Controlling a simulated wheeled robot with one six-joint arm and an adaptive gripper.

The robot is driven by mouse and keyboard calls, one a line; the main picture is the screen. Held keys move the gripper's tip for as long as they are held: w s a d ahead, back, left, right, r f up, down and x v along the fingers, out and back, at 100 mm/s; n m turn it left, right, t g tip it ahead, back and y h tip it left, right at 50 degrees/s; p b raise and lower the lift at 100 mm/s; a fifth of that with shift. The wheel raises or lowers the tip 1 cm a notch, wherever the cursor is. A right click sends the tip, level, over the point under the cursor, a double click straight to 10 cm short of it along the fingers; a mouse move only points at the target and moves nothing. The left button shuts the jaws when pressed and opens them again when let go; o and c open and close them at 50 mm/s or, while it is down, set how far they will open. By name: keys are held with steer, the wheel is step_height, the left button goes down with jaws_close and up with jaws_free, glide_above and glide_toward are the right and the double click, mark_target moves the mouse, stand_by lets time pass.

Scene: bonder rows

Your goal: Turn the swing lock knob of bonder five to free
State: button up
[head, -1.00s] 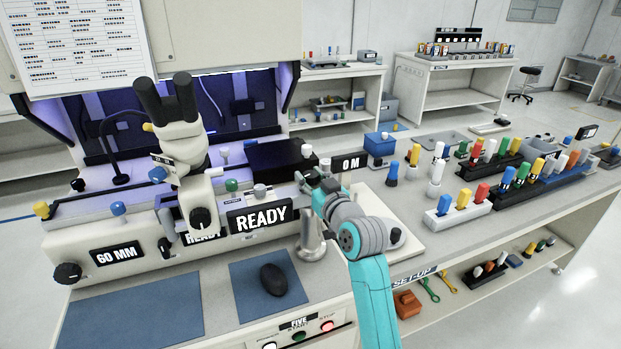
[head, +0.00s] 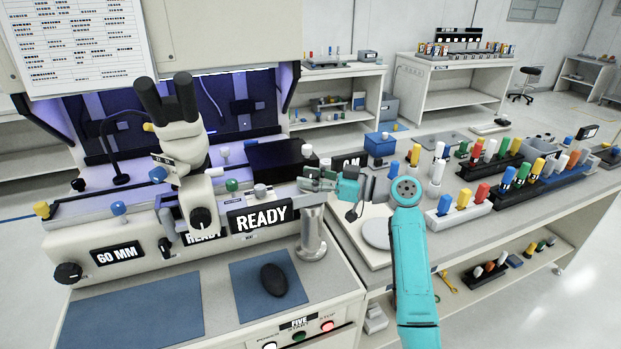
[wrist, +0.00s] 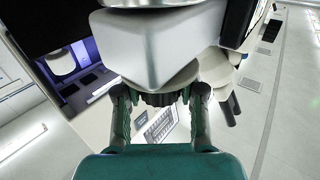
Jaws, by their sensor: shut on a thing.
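Bonder five (head: 215,270) stands at the left of the head view, with a FIVE label (head: 299,321) low on its front. My gripper (head: 318,178) reaches in from the right, above a silver post (head: 312,238) beside the READY display (head: 262,216). In the wrist view my gripper (wrist: 160,103) has one finger on each side of a dark ribbed knob (wrist: 160,98), below a large pale block (wrist: 160,45). It is shut on this knob. In the head view the knob is hidden at the gripper, and I cannot read its lock setting.
The microscope (head: 185,150) rises left of my gripper. A black mouse (head: 274,279) lies on a blue mat (head: 245,300) in front. A bench (head: 470,225) with coloured bottles and racks runs along the right. A blue box (head: 380,144) stands behind my arm.

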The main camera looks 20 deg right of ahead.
steer(key=n+g+y, duration=0.1)
steer(key=n+g, duration=0.1)
steer(key=g, duration=0.1)
steer(key=n+g+y, duration=0.1)
steer(key=n+g, duration=0.2)
steer(key=g, duration=0.1)
steer(key=shift+y, duration=0.4)
steer(key=shift+f+g, duration=0.1)
steer(key=shift+g, duration=0.3)
steer(key=o, duration=1.2)
steer(key=shift+c, duration=0.2)
steer(key=s+d, duration=0.1)
steer(key=d, duration=1)
steer(key=shift+s+d, duration=0.25)
steer(key=shift+d, duration=0.15)
